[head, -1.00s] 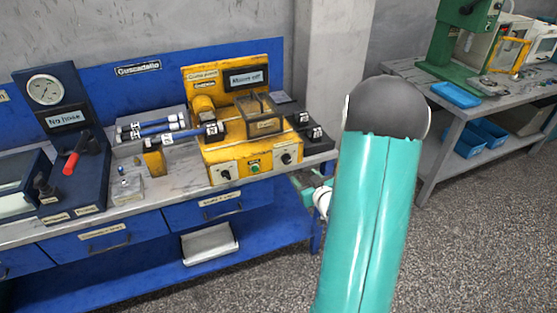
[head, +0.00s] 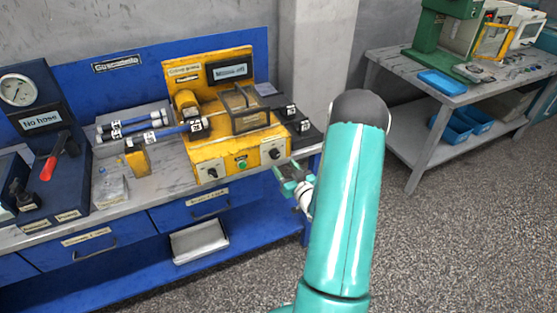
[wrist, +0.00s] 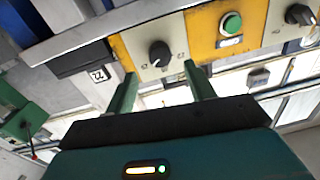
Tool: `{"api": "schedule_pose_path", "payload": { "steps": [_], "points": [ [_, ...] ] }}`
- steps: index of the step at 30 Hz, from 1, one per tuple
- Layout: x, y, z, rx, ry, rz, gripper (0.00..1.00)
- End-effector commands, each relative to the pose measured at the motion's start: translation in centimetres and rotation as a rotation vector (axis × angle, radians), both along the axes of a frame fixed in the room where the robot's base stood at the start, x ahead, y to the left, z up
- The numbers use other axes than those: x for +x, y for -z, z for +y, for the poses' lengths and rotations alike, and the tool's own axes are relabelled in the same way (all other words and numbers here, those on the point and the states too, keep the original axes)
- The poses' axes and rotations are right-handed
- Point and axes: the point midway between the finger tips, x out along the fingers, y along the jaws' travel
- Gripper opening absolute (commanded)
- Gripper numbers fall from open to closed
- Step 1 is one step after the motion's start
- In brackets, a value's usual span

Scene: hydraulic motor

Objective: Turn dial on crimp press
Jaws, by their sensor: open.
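The yellow crimp press (head: 205,148) stands on the blue bench. Its front has a black dial at the left (head: 211,172), a green button (head: 241,165) and a black dial at the right (head: 274,154). My gripper (head: 284,173) is open, just below and right of the right dial. In the wrist view that dial (wrist: 160,54) shows on a light plate, just beyond and between the open fingertips (wrist: 160,73). The fingers appear apart from it. The green button (wrist: 231,24) and the other dial (wrist: 299,15) also show there.
Black blocks (head: 301,128) sit right of the press. Hoses (head: 140,128) lie to its left, beyond them a dark stand with a gauge (head: 17,90) and red lever. Blue drawers (head: 205,207) are below. Open floor lies right, before a second bench (head: 400,80).

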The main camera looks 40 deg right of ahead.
Motion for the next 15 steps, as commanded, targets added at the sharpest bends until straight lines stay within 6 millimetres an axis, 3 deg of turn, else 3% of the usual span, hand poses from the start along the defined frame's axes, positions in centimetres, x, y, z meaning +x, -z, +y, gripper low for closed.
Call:
{"api": "schedule_pose_path", "payload": {
  "steps": [6,15],
  "points": [
    [3.7,0.0,-0.9,0.000,-0.002,-0.001,0.54],
    [5.1,0.0,-1.2,0.000,-0.002,0.001,0.54]
  ]
}}
